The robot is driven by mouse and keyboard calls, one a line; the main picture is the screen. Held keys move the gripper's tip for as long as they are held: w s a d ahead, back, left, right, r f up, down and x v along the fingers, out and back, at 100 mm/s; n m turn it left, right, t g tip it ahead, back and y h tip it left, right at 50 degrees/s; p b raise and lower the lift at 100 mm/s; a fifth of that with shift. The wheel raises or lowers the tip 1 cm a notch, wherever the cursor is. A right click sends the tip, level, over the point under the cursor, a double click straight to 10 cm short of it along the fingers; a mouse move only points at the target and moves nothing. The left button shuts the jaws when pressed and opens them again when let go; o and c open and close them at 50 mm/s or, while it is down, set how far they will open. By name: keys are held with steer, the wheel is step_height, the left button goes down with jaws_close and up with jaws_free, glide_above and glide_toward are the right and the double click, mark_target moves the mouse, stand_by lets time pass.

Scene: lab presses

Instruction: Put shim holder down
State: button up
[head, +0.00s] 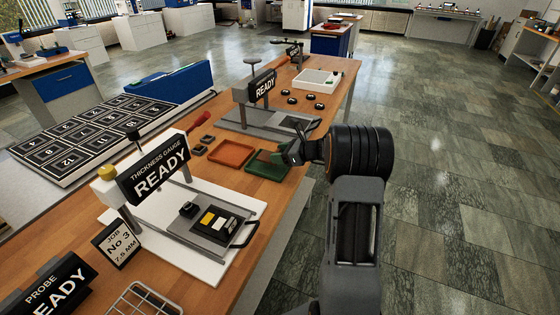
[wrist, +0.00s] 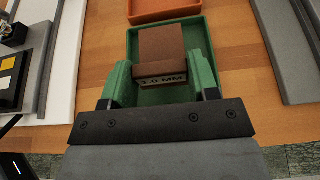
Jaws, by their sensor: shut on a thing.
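In the head view, my gripper (head: 287,153) is at the right part of the green tray (head: 262,168), and the block is hidden or too small to make out.
An orange tray (head: 232,152) lies just left of the green one. The thickness gauge (head: 160,178) with its "READY" sign stands nearer on the wooden bench. Another "READY" device (head: 262,87) stands behind the trays. Open floor (head: 440,200) lies to the right.

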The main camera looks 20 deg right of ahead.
mark_target(280, 169)
steer(key=shift+w+d+f, duration=0.1)
steer(key=shift+w+f, duration=0.15)
steer(key=shift+f, duration=1.6)
steer(key=shift+f, duration=0.1)
steer(key=shift+f, duration=0.15)
steer(key=o, duration=0.9)
